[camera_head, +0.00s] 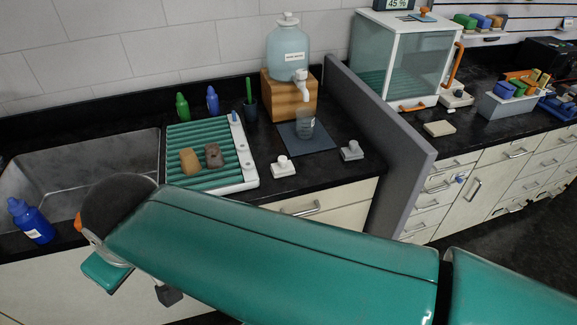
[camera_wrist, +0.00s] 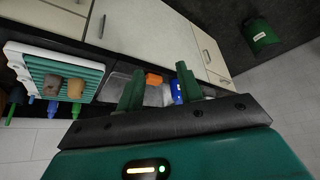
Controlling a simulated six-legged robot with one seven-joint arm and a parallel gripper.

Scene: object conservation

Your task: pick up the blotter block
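I cannot tell for sure which thing is the blotter block. Two blocks lie on the green ribbed rack (camera_head: 200,175) beside the sink: a tan one (camera_head: 189,162) and a grey-brown one (camera_head: 213,155). In the wrist view the tan block (camera_wrist: 75,88) and the grey-brown block (camera_wrist: 52,85) show at the left. A flat beige block (camera_head: 438,128) lies on the counter right of the grey divider. My gripper (camera_wrist: 160,72) is open and empty, its two green fingers apart, well away from the rack blocks. In the head view my arm hides most of it.
A steel sink (camera_head: 70,170) is left of the rack, with a blue bottle (camera_head: 30,222) at its front edge. A water jug on a wooden stand (camera_head: 290,97) and a grey divider (camera_head: 385,135) stand to the right. A green bin (camera_wrist: 262,35) stands on the floor.

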